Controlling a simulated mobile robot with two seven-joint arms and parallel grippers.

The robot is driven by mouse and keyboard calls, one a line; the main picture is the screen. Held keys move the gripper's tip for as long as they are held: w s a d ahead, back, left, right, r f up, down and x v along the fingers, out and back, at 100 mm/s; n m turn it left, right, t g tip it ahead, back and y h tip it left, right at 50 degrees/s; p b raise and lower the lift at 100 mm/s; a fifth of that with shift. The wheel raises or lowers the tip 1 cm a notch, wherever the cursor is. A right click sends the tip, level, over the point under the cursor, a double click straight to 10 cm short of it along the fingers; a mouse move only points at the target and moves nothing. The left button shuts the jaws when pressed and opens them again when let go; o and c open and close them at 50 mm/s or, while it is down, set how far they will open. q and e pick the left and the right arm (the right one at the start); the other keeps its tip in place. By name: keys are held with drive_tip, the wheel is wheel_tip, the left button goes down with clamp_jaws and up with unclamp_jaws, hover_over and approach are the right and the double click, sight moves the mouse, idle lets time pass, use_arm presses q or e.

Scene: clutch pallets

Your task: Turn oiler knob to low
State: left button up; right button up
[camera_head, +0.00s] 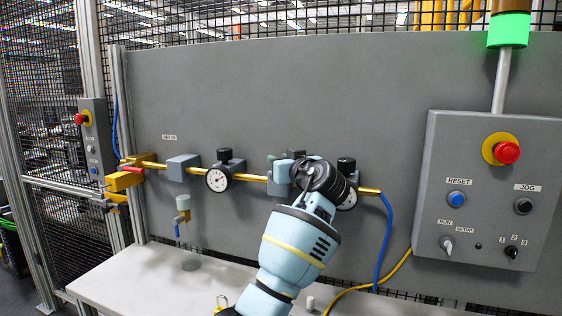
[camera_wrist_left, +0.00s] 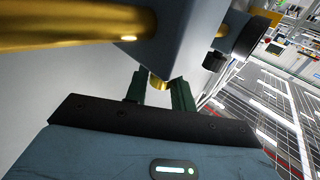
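A blue-grey block (camera_head: 280,181), which looks like the oiler, sits on the yellow pipe in the middle of the panel, partly behind my left wrist. In the left wrist view, which looks upside down, the block (camera_wrist_left: 185,45) shows a small brass knob (camera_wrist_left: 158,82). My left gripper (camera_wrist_left: 159,84) has its two green fingers apart, one on each side of the knob. I cannot tell whether they touch it. In the head view my left gripper (camera_head: 286,156) is mostly hidden behind my wrist, just above the block. The knob's setting cannot be read. My right gripper is not in view.
A gauge with a black knob (camera_head: 218,180) is left of the block; another gauge (camera_head: 347,194) is partly behind my wrist. A control box (camera_head: 480,180) with a red button is at right. A blue hose (camera_head: 385,245) hangs down. A white bench (camera_head: 135,280) lies below.

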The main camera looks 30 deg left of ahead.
use_arm(q)
drive_tip(key=shift+o, duration=1.4)
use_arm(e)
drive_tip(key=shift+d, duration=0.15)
use_arm(q)
drive_tip(key=v, duration=0.7)
drive_tip(key=shift+s+d+b, duration=0.2)
drive_tip(key=shift+d+b, duration=0.15)
drive_tip(key=shift+b, duration=0.05)
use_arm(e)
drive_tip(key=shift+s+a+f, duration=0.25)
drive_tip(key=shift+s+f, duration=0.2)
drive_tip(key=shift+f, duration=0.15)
use_arm(q)
drive_tip(key=shift+f, duration=0.1)
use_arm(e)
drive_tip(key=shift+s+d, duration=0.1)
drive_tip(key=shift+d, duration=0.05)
